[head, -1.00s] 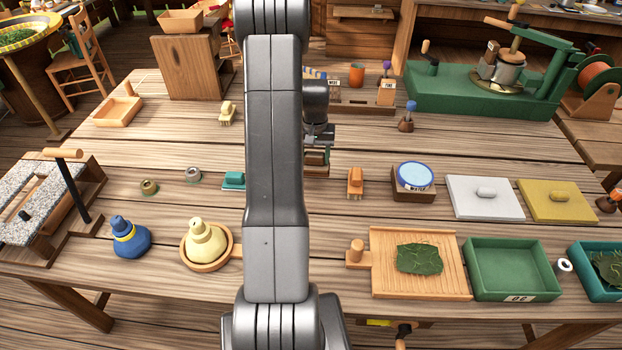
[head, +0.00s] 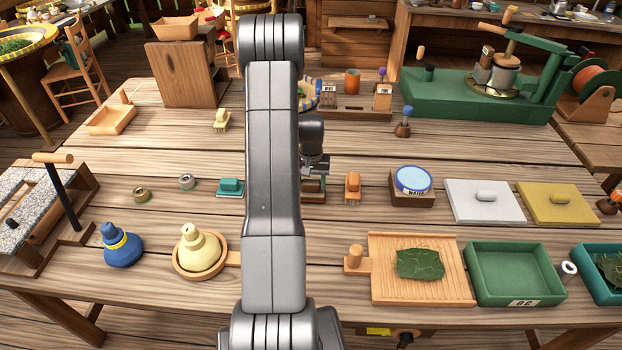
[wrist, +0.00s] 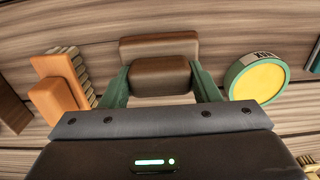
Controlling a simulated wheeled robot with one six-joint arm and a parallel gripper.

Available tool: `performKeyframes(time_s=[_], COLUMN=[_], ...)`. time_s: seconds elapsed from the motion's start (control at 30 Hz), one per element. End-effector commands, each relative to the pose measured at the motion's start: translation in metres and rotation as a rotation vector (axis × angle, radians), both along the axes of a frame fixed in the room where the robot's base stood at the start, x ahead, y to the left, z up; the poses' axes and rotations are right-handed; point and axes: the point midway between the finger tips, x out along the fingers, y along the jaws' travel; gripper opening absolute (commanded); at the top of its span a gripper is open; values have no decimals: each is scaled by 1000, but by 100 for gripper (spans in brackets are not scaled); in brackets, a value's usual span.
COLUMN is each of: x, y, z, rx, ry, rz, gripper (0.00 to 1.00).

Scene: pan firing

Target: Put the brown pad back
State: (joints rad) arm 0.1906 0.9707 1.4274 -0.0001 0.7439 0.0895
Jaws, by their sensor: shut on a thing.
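The brown pad (wrist: 160,75) is between the two green fingers of my gripper (wrist: 163,88) in the wrist view. My gripper is shut on its upper block; a wider brown part (wrist: 158,46) shows just beyond it. In the head view the brown pad (head: 313,188) shows low under my gripper (head: 314,176), close over the table, just left of an orange brush (head: 352,187). My arm hides part of this area. I cannot tell whether the pad touches the wood.
A teal pad (head: 230,187) lies left of my arm. A blue-topped water dish (head: 412,182) stands right of the orange brush. In the wrist view a round yellow-topped thing with a green rim (wrist: 258,80) is right of my gripper, and an orange brush (wrist: 60,90) is left.

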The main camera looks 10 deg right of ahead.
Motion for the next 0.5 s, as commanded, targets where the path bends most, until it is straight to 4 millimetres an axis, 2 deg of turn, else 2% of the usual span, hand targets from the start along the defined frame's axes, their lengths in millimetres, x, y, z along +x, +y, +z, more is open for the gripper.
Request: performKeyframes(time_s=[0.5], x=[0], y=[0], z=[-8], rx=[0], ry=[-1], rz=[0], gripper=[0])
